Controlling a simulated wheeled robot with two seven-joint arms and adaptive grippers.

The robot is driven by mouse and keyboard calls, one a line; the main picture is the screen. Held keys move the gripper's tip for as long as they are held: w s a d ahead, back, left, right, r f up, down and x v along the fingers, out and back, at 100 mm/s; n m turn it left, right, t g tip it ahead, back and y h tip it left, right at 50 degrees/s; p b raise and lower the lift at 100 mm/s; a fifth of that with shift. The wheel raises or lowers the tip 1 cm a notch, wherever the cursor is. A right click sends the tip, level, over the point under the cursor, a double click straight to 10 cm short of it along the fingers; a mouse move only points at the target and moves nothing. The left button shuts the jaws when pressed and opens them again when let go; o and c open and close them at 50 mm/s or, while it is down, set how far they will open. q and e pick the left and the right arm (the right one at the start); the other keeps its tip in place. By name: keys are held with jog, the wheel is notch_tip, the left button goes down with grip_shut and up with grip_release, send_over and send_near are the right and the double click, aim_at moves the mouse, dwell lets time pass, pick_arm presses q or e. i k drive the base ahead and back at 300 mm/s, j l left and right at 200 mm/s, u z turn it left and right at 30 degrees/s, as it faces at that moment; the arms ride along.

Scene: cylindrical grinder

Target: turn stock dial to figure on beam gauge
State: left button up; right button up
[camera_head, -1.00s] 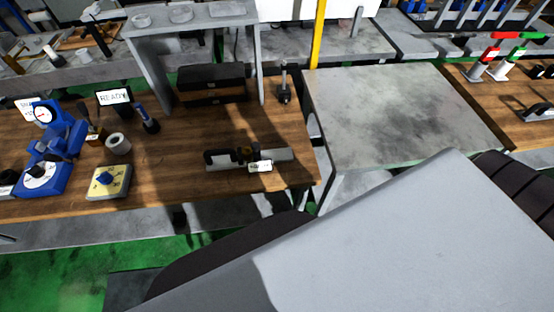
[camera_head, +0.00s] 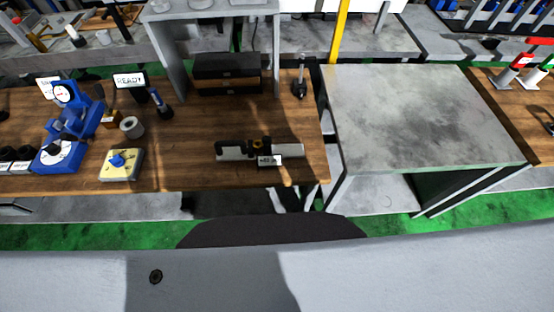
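The blue gauge device (camera_head: 82,125) stands at the left of the wooden bench, with a round white gauge face (camera_head: 65,94) at its top and a white dial with a dark knob (camera_head: 57,156) on its base. I cannot read the figure on the gauge at this size. A pale yellow box with a blue knob (camera_head: 119,162) sits to its right. I cannot tell which of the two dials is the stock dial. Neither of my grippers shows.
A dark and silver tool with a small display (camera_head: 268,161) lies on the bench (camera_head: 200,175). A bare grey table (camera_head: 420,115) is at right; green floor shows in front.

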aim_at(117, 160)
jog(key=u, duration=1.6)
